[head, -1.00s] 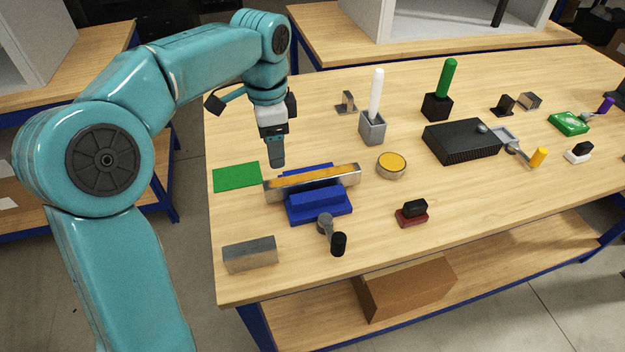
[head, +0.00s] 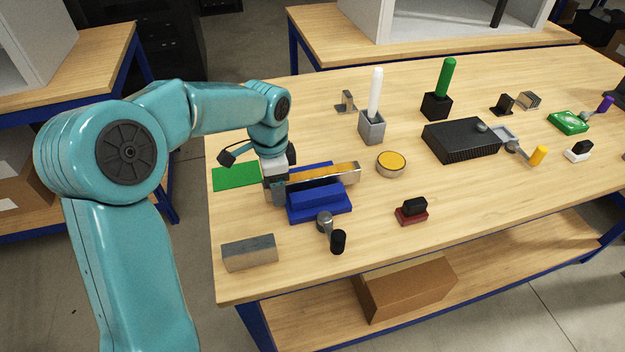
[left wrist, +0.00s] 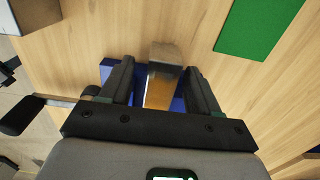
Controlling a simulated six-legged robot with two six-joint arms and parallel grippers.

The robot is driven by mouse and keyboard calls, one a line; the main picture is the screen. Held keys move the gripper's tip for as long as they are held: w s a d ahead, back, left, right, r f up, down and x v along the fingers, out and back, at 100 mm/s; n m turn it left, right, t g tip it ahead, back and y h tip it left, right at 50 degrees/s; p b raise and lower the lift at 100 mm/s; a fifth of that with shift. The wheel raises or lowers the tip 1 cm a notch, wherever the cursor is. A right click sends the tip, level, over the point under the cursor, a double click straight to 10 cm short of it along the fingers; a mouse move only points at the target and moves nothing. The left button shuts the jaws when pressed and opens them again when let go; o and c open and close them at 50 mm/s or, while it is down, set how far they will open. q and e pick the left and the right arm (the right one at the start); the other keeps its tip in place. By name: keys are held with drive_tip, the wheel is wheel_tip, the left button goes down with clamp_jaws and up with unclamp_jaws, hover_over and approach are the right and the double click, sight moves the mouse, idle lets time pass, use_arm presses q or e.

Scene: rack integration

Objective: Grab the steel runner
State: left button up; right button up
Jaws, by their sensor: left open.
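The steel runner (head: 330,174) is a long metal channel with an orange-yellow inside. It lies across a blue stand (head: 320,202) on the wooden table. My left gripper (head: 276,190) is down at the runner's left end in the head view. In the left wrist view the steel runner (left wrist: 163,75) lies between the two dark fingers of my left gripper (left wrist: 160,85), with a gap visible on each side. The fingers are open. The gripper hides part of the runner's left end in the head view. My right gripper is not in view.
A green mat (head: 235,178) lies left of the gripper. A grey metal block (head: 250,253) and a black-handled tool (head: 334,236) are in front. A round tin (head: 391,164), grey holder (head: 372,127) and black box (head: 462,141) stand right. The front table area is mostly clear.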

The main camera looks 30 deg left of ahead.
use_arm(q)
clamp_jaws()
